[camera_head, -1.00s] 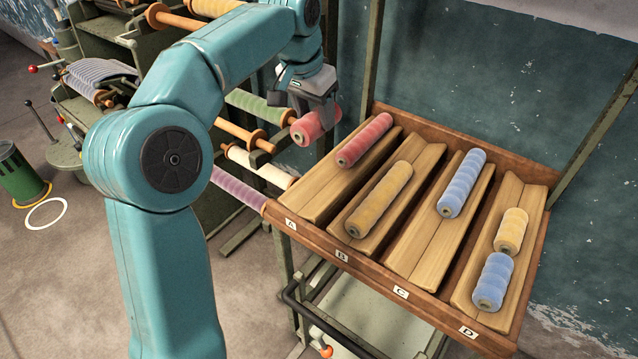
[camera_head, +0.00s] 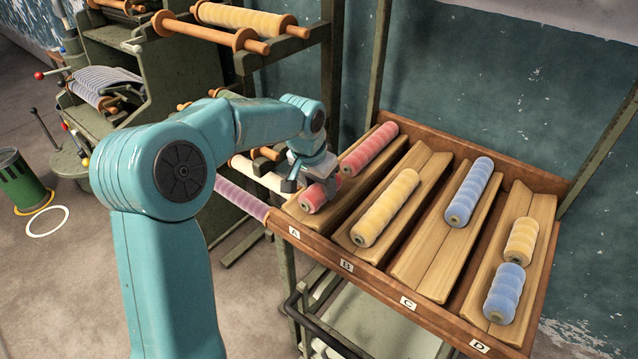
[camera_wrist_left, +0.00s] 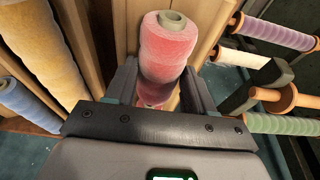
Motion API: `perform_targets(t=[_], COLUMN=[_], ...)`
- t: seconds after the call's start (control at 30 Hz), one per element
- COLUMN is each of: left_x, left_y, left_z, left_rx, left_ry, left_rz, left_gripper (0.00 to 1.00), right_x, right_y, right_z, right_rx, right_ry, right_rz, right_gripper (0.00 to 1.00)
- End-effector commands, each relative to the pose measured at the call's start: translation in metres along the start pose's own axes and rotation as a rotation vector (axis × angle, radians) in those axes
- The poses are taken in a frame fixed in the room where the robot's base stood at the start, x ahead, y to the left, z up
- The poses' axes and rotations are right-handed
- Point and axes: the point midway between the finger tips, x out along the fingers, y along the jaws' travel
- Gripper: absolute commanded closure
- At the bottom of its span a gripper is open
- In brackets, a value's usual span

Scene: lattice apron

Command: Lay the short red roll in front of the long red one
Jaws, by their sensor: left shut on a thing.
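The short red roll (camera_head: 314,199) is in my left gripper (camera_head: 318,178), at the front end of trough A. The left wrist view shows the roll (camera_wrist_left: 167,45) between the two fingers, with its pale core end facing out. The long red roll (camera_head: 370,149) lies behind it in the same trough (camera_head: 345,205). The short roll is roughly in line with the long one; whether it rests on the wood I cannot tell. My left gripper is shut on the short roll and hides its back part. My right gripper is not in view.
A long yellow roll (camera_head: 385,208) lies in trough B and a blue roll (camera_head: 468,192) in C. Trough D holds a short yellow roll (camera_head: 521,238) and a blue one (camera_head: 505,293). A rack with spools (camera_head: 240,18) stands at the left.

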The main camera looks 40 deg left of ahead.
Motion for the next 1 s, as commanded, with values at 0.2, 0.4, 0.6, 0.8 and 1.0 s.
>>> perform_targets(t=[0.2,0.4,0.6,0.8,1.0], left_x=[0.003,0.009,0.007,0.006,-0.020], left_y=[0.000,0.000,0.000,0.000,0.000], left_z=[0.001,0.002,0.002,0.002,-0.001], left_rx=[0.000,0.000,0.000,0.000,0.000], left_ry=[0.000,0.001,0.000,0.000,0.004], left_rz=[0.000,0.000,0.000,0.000,0.000], left_gripper=[0.80,0.80,0.21,0.21,0.21], right_x=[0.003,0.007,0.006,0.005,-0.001], right_y=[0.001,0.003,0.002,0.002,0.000], right_z=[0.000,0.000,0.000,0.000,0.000], right_rx=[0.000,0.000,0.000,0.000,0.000], right_ry=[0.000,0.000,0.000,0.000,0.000], right_rz=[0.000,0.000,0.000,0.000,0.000], right_gripper=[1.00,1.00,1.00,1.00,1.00])
